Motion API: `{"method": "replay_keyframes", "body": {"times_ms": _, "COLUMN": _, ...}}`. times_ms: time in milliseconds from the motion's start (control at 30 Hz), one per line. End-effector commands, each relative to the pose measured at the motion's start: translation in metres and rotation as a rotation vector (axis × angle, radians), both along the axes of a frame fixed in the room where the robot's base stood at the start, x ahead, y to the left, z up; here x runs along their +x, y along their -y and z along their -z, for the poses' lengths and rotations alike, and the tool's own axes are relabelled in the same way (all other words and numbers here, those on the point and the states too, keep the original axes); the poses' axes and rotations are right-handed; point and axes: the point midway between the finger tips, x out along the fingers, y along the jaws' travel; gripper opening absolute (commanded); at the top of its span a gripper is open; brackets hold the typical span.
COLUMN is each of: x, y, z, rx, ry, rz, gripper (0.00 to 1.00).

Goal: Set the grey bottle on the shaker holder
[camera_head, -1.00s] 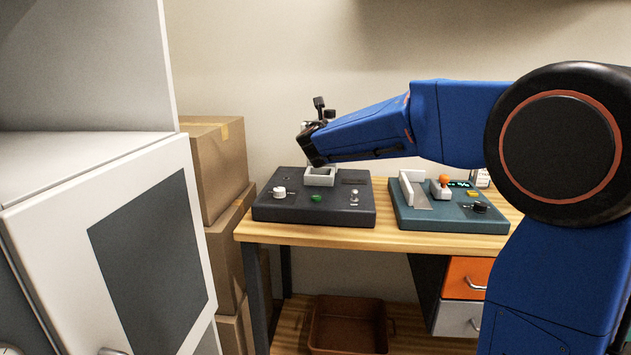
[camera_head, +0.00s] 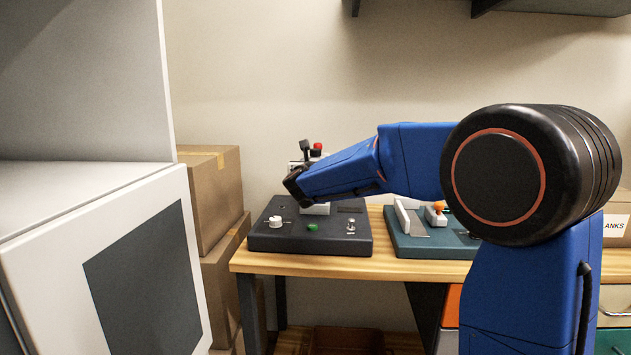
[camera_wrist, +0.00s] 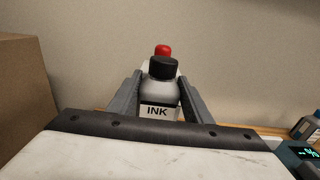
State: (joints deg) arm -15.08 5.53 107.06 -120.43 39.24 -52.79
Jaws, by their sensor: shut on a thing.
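The grey bottle (camera_wrist: 160,92), with a black cap and an INK label, stands between the two fingers of my gripper (camera_wrist: 158,95) in the wrist view. The gripper is shut on it. In the head view my gripper (camera_head: 298,187) is over the dark machine (camera_head: 310,236) and hides most of the bottle. A light square holder (camera_head: 316,210), which looks like the shaker holder, sits on that machine, partly hidden behind the gripper. Whether the bottle touches it cannot be told.
A red-topped thing (camera_wrist: 163,50) shows just behind the bottle. A teal machine (camera_head: 440,244) with a white upright plate stands to the right on the wooden table (camera_head: 400,268). Cardboard boxes (camera_head: 212,205) and a white cabinet (camera_head: 130,215) stand to the left.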

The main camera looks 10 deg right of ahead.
Motion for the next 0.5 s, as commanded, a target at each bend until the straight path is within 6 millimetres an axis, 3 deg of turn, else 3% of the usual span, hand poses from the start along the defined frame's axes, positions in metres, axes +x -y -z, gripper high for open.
{"method": "replay_keyframes", "body": {"times_ms": 367, "x": 0.000, "y": 0.000, "z": 0.028, "rx": 0.000, "ry": 0.000, "rz": 0.000, "gripper": 0.03}}
{"method": "replay_keyframes", "body": {"times_ms": 500, "x": 0.000, "y": 0.000, "z": 0.046, "rx": -0.001, "ry": 0.000, "rz": 0.001, "gripper": 0.03}}
